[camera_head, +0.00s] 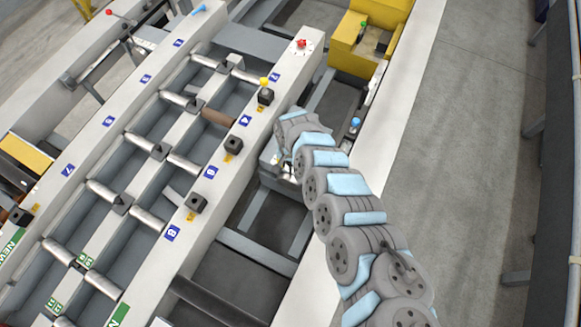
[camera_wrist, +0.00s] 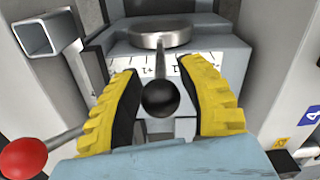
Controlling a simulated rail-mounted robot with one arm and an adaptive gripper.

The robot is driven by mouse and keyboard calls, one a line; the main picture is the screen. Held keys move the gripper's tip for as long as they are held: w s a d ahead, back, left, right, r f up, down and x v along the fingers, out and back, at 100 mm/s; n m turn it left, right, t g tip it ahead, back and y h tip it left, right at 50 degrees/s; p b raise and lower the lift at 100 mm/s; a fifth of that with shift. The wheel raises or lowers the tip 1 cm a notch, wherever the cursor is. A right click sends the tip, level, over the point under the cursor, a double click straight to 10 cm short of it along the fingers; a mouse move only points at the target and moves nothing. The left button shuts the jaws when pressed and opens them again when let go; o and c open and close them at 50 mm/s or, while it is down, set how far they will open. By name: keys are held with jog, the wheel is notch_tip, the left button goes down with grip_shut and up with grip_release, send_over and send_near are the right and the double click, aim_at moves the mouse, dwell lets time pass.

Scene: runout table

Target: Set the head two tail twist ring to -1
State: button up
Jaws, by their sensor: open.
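In the wrist view, a round grey ring (camera_wrist: 160,36) sits on a grey block. A thin lever runs from it toward me and ends in a black ball knob (camera_wrist: 160,98). A white scale strip (camera_wrist: 186,68) with black marks and numbers lies below the ring. The lever crosses the middle of the strip, between numbers that appear upside down; I cannot read its exact setting. My gripper (camera_wrist: 160,68) is open, with one yellow, black-padded finger on each side of the knob and visible gaps. In the head view the ring is not clear behind my arm.
A red ball lever (camera_wrist: 28,158) is at the lower left of the wrist view, near a square tube (camera_wrist: 50,38). In the head view, a blue knob (camera_head: 356,122), a yellow block (camera_head: 362,48) and a white beam with black knobs (camera_head: 252,130) surround my arm. Grey floor lies right.

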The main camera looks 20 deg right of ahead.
aim_at(290, 176)
jog(key=shift+f, duration=1.15)
grip_shut()
